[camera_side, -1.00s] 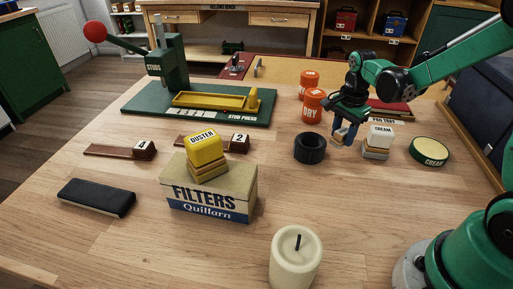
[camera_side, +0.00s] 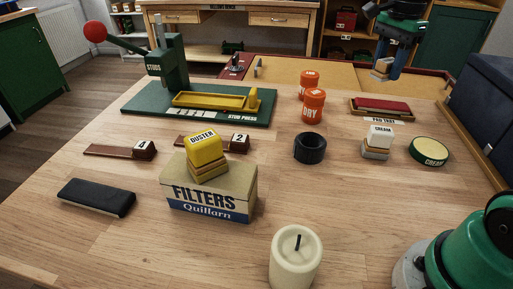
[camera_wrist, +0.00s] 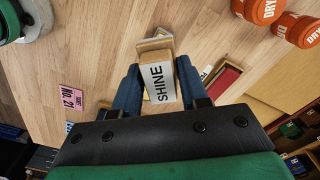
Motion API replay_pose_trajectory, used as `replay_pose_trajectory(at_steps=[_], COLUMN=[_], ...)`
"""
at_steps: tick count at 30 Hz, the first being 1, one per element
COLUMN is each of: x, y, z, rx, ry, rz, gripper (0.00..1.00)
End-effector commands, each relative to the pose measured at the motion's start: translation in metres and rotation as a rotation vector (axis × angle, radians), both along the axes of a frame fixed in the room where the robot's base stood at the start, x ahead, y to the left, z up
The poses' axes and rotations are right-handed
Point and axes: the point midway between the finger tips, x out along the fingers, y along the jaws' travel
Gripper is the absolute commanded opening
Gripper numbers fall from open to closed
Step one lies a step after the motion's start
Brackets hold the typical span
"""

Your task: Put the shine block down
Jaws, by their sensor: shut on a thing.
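The shine block (camera_wrist: 160,82), white-topped with SHINE lettering and a tan wooden part, is between the blue fingers of my gripper (camera_wrist: 158,86) in the wrist view. In the side view my gripper (camera_side: 391,64) is at the upper right, shut on the shine block (camera_side: 381,68), high in the picture above and behind the cream block. The block appears held up off the bench (camera_side: 330,210); its exact height is hard to tell.
The cream block (camera_side: 379,138) stands beside a green CREAM tin (camera_side: 429,151). The pad tray (camera_side: 381,117) holds a red pad (camera_side: 382,105). Orange tins (camera_side: 313,106), a black ring (camera_side: 310,148) and the FILTERS box (camera_side: 205,194) with the duster block (camera_side: 205,150) stand left.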

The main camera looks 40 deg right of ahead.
Motion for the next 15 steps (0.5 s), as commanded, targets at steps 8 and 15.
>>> replay_pose_trajectory(at_steps=[8,15], x=[-0.102,-0.143], y=[-0.032,-0.032], z=[0.002,-0.005], rx=[-0.001,-0.002], ry=[-0.001,-0.001], rz=[-0.421,-0.611], gripper=[0.00,0.00])
